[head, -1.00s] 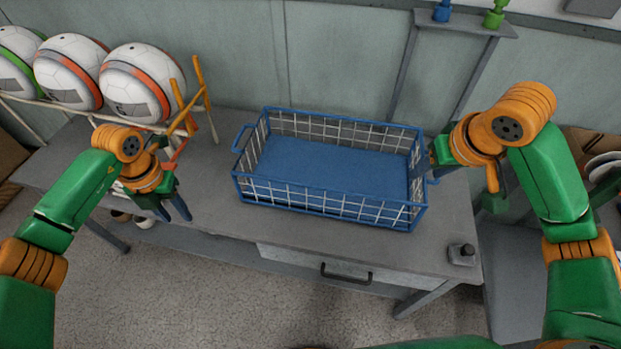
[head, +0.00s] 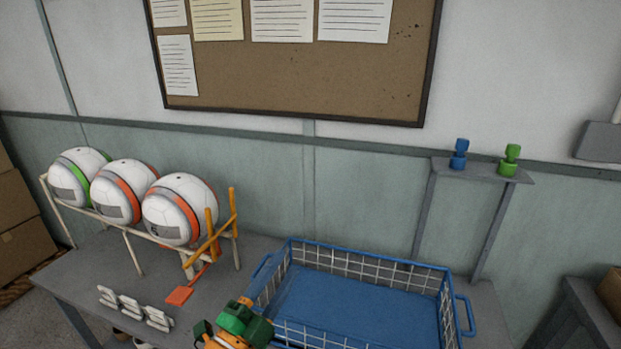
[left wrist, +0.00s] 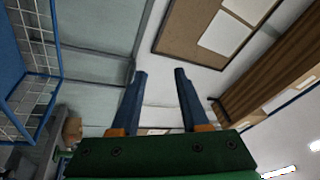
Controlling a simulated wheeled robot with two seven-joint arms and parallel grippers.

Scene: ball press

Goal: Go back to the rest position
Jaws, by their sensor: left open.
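My left gripper shows in the left wrist view (left wrist: 160,95) with its two blue fingers apart and nothing between them. The basket is empty and stands on the grey table (head: 75,285). It also shows at the left of the left wrist view (left wrist: 38,85). My right gripper is in neither view.
White balls with green or orange bands (head: 180,209) sit on a rack at the left. An orange paddle-like piece (head: 179,295) and small white cards (head: 130,306) are on the table.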

